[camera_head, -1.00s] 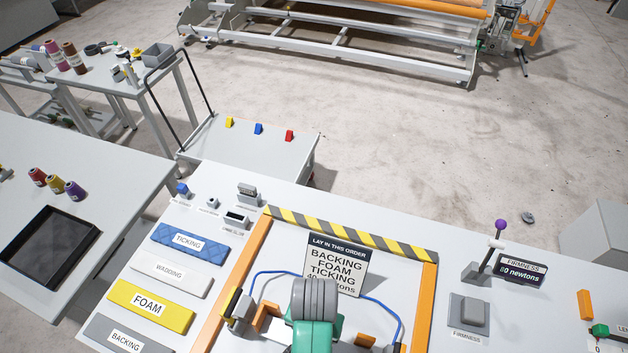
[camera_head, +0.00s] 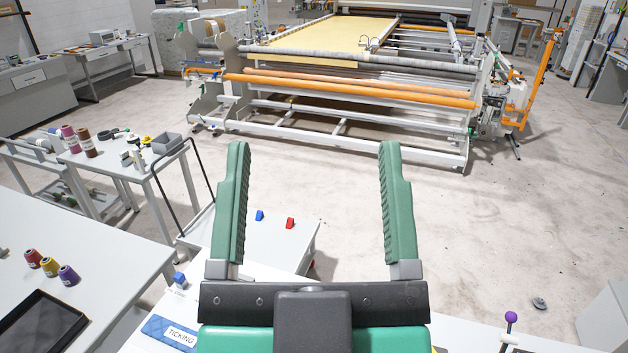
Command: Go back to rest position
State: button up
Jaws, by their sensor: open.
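My gripper (camera_head: 312,160) is raised in the lower middle of the view, in front of the camera. Its two green fingers point up and are wide apart, with nothing between them. Its body hides most of the work table below it. Behind the fingers, the white trolley top (camera_head: 285,250) shows with a blue block (camera_head: 259,215) and a red block (camera_head: 290,223) on it. The left finger stands where it covers part of the trolley.
A quilting gantry (camera_head: 360,90) with orange rollers stands across the back. A side table (camera_head: 125,175) with spools and a grey bin (camera_head: 166,144) is at left. A nearer table holds thread cones and a dark tray (camera_head: 42,325). Open floor (camera_head: 480,220) lies right.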

notch_tip(320, 180, up, 8)
jog(key=p, duration=0.8)
jog(key=shift+w+a, duration=0.1)
dwell(0.3)
